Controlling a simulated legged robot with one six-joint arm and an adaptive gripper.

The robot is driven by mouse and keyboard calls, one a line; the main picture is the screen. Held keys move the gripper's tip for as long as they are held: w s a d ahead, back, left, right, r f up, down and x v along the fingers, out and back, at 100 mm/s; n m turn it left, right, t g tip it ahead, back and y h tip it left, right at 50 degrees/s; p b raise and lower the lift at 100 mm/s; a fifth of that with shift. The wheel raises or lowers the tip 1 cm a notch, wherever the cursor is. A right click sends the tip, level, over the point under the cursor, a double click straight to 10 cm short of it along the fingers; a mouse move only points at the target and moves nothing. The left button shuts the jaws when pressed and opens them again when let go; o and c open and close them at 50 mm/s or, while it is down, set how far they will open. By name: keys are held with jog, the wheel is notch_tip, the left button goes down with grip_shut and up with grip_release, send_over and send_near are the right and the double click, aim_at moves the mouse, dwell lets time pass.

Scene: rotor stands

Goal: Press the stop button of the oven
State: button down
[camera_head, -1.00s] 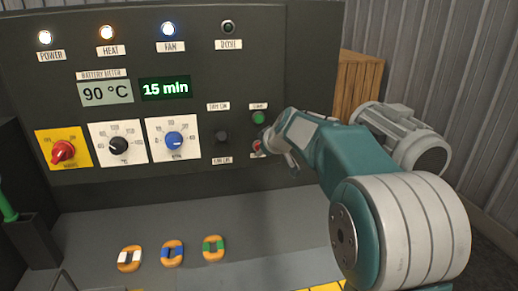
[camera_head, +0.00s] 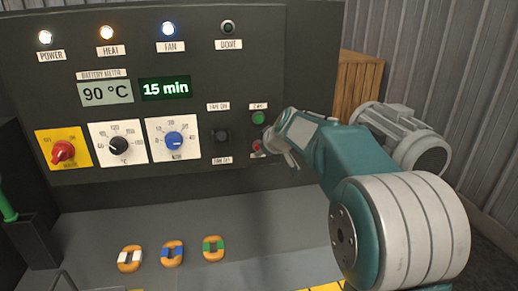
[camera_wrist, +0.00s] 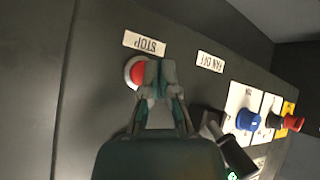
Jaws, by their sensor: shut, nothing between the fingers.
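The red stop button (camera_wrist: 137,73) sits in a pale ring beside its STOP label (camera_wrist: 144,44) in the wrist view. My gripper (camera_wrist: 158,80) is shut and empty. Its fingertips are right at the button and cover part of it; I cannot tell whether they touch or press it. In the head view the stop button (camera_head: 256,147) shows as a small red patch below the green start button (camera_head: 258,118). My gripper (camera_head: 274,147) reaches it from the right there. The oven panel (camera_head: 205,75) shows 90 °C and 15 min, with the power, heat and fan lamps lit.
The black fan switch (camera_head: 221,136) is left of the stop button. Blue (camera_head: 174,140), black (camera_head: 118,145) and red (camera_head: 63,152) knobs lie further left. A wooden crate (camera_head: 358,85) stands behind right.

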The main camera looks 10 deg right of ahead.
jog(key=shift+w, duration=0.1)
dwell(0.3)
jog(key=shift+w, duration=0.3)
jog(key=shift+w+r, duration=0.1)
jog(key=shift+w, duration=0.25)
dwell(0.6)
dwell(0.4)
jog(key=shift+s, duration=0.8)
jog(key=shift+s, duration=0.1)
jog(key=shift+s, duration=2.4)
